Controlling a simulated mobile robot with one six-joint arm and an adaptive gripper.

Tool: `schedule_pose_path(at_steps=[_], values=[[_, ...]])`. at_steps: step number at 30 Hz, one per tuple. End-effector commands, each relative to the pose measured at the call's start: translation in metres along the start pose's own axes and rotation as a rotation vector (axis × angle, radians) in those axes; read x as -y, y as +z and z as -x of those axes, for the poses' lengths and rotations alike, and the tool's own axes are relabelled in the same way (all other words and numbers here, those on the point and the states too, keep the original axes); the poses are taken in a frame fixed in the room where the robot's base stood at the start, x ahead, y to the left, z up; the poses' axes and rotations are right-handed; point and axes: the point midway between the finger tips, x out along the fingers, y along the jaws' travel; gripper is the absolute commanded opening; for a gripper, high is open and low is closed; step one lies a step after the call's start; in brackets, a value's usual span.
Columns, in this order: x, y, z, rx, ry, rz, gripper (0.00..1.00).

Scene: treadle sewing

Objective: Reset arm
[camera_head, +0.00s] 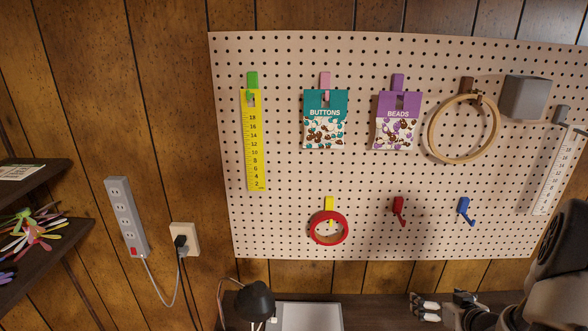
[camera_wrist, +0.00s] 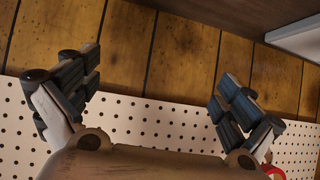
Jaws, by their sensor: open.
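My gripper (camera_head: 445,300) is at the lower right of the head view, below the pegboard and in front of the dark table. Its fingers are spread wide and nothing is between them. In the wrist view my gripper (camera_wrist: 155,95) is also open and empty, with the two padded fingers far apart. Behind it are the wood-panelled wall and the perforated pegboard (camera_wrist: 140,120). My dark arm link covers the lower right of the head view.
The pegboard (camera_head: 270,225) holds a yellow ruler (camera_head: 255,150), buttons packet (camera_head: 325,125), beads packet (camera_head: 397,130), wooden hoop (camera_head: 433,138) and red tape roll (camera_head: 315,236). Red (camera_head: 398,208) and blue (camera_head: 465,210) hooks are empty. A black lamp (camera_head: 255,301) and grey tray (camera_head: 305,316) sit below. Shelves stand left.

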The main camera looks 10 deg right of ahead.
Motion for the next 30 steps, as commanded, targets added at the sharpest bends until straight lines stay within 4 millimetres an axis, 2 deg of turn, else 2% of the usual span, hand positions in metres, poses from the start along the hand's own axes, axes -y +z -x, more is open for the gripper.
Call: schedule_pose_path(at_steps=[1, 6, 9, 13, 17, 20, 24, 27, 30], values=[[0.008, -0.03, 0.006, 0.021, 0.043, 0.053, 1.0], [0.038, -0.096, 0.039, 0.104, 0.18, 0.143, 1.0], [0.067, -0.124, 0.068, 0.145, 0.237, 0.164, 1.0], [0.112, -0.147, 0.113, 0.193, 0.274, 0.163, 1.0], [0.165, -0.151, 0.164, 0.246, 0.261, 0.144, 1.0], [0.208, -0.14, 0.205, 0.292, 0.216, 0.124, 1.0], [0.265, -0.111, 0.262, 0.367, 0.107, 0.109, 1.0], [0.297, -0.087, 0.296, 0.417, 0.021, 0.11, 1.0], [0.318, -0.068, 0.321, 0.458, -0.05, 0.116, 1.0]])
